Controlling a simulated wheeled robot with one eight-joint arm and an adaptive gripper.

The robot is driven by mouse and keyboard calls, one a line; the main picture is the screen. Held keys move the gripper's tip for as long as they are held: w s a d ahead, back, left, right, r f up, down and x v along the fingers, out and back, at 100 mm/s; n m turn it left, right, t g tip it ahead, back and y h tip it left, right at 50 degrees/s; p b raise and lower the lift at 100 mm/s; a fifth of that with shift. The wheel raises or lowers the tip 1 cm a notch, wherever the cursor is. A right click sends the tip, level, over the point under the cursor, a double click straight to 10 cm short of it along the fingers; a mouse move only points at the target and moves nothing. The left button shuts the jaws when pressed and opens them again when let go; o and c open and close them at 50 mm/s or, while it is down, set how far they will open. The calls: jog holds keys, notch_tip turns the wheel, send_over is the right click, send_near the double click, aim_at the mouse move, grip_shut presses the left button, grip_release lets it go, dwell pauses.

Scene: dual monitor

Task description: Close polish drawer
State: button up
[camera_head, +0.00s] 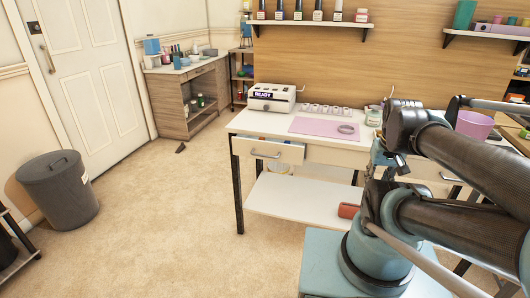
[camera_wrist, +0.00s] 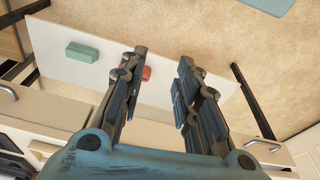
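The left drawer (camera_head: 270,150) of the white worktable is pulled out a little. Its bent metal handle (camera_head: 265,154) faces the front, and small blue items show inside. A second drawer front with a handle (camera_head: 450,178) sits to the right, partly covered by my arm. My gripper (camera_wrist: 155,85) is open and empty in the wrist view, its two fingers well apart over the lower shelf. Handles show at the wrist view's right (camera_wrist: 263,145) and left (camera_wrist: 8,91) edges, both apart from the fingers. The fingers are not clear in the head view.
The tabletop holds a white device reading READY (camera_head: 272,97), a pink mat (camera_head: 324,128) and bottles. A green box (camera_wrist: 92,52) and a red object (camera_wrist: 146,73) show by the lower shelf. Dark table legs stand nearby.

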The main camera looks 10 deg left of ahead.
jog(key=w+a+r+n, duration=0.5)
jog(key=w+a+r, duration=0.2)
jog(key=w, duration=0.2)
notch_tip(320, 180, up, 2)
jog(key=n, duration=1.2)
send_over(264, 156)
jog(key=s, duration=0.3)
jog(key=w+f, duration=0.1)
jog(key=f, duration=0.4)
jog(key=w+f, duration=0.1)
jog(key=f, duration=0.5)
jog(key=w+f, duration=0.1)
jog(key=f, duration=0.4)
jog(key=shift+f, duration=0.25)
grip_shut()
